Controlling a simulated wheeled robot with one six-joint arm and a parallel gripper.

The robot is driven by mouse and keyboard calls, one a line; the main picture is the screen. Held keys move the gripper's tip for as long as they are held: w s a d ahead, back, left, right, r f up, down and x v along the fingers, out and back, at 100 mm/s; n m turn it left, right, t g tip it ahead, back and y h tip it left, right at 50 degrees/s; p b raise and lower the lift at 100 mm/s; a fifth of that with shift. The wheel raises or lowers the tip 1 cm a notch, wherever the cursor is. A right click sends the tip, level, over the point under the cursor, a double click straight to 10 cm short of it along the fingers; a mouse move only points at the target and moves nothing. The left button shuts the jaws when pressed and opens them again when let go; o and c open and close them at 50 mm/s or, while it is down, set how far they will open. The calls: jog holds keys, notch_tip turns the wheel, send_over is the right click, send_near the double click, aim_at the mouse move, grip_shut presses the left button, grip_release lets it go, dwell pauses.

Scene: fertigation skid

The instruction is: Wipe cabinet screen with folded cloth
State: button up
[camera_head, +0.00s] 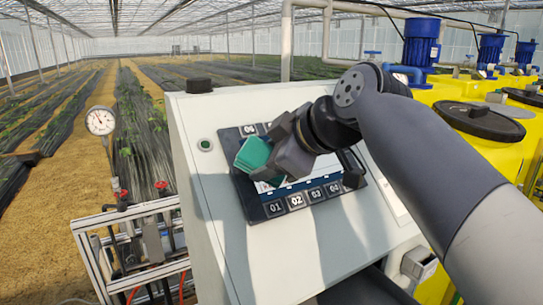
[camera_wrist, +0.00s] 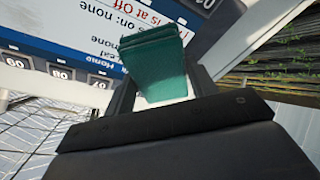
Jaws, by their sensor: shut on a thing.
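My gripper (camera_head: 283,155) is shut on a green folded cloth (camera_head: 252,154) in front of the upper left part of the cabinet screen. The cloth also shows between the fingers in the wrist view (camera_wrist: 157,62). The cabinet screen (camera_head: 300,184) sits in a dark panel with numbered buttons along its edges. My gripper and arm hide much of it. In the wrist view the screen (camera_wrist: 98,22) shows white with lines of text and a blue band. I cannot tell whether the cloth touches the screen.
The pale cabinet (camera_head: 222,250) has a sloped face and a black knob-like part (camera_head: 198,85) on top. A pressure gauge (camera_head: 100,121) and red-handled valves stand at its left. Yellow tanks (camera_head: 470,125) with blue motors stand at right.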

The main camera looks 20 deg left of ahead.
jog(key=shift+w+a+f, duration=0.2)
jog(key=shift+a+f, duration=0.05)
jog(key=shift+f, duration=0.1)
